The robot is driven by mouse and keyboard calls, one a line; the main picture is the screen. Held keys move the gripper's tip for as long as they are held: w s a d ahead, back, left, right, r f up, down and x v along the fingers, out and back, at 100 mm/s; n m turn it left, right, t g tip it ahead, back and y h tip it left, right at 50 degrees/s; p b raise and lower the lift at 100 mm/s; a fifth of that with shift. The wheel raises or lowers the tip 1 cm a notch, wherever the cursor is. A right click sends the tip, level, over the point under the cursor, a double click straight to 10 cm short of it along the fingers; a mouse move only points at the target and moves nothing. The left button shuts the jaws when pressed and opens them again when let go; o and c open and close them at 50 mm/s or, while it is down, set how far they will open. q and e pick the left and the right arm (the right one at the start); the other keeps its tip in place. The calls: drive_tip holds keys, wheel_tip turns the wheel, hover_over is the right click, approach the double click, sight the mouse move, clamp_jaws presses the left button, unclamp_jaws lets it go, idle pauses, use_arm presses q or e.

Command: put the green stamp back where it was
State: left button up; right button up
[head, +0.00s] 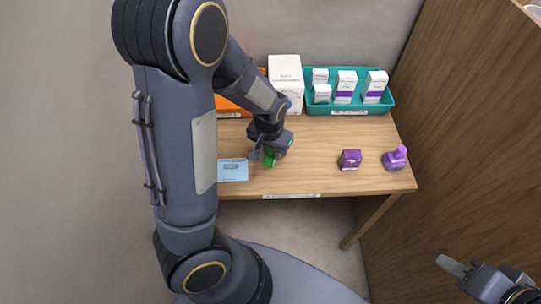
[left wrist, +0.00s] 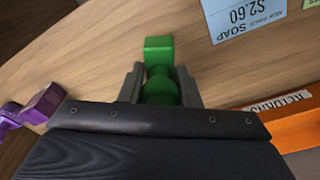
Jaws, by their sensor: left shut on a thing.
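The green stamp (head: 270,159) is at my left gripper (head: 265,150), over the left-middle part of the wooden counter, mostly hidden by the gripper in the head view. In the left wrist view, the stamp's rounded green part (left wrist: 160,91) sits between the two fingers of my left gripper (left wrist: 161,88), shut on it. Its square green end (left wrist: 158,49) sticks out past the fingertips. I cannot tell whether the stamp touches the counter. My right gripper (head: 482,275) is at the lower right, away from the counter, its fingers apart and empty.
A blue price card (head: 233,170) lies to the left. Behind are an orange tray (head: 232,113), a white box (head: 286,84) and a teal tray (head: 391,101) of small boxes.

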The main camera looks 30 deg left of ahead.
sight(270, 156)
use_arm(q)
drive_tip(key=shift+w+a+f, duration=0.3)
drive_tip(key=shift+w+f, duration=0.1)
drive_tip(key=shift+f, duration=0.2)
wheel_tip(270, 156, down, 3)
drive_tip(key=shift+w+a, duration=0.1)
drive_tip(key=shift+f, duration=0.2)
drive_tip(key=shift+f, duration=0.2)
drive_tip(key=o, duration=0.8)
drive_tip(key=shift+r, duration=0.1)
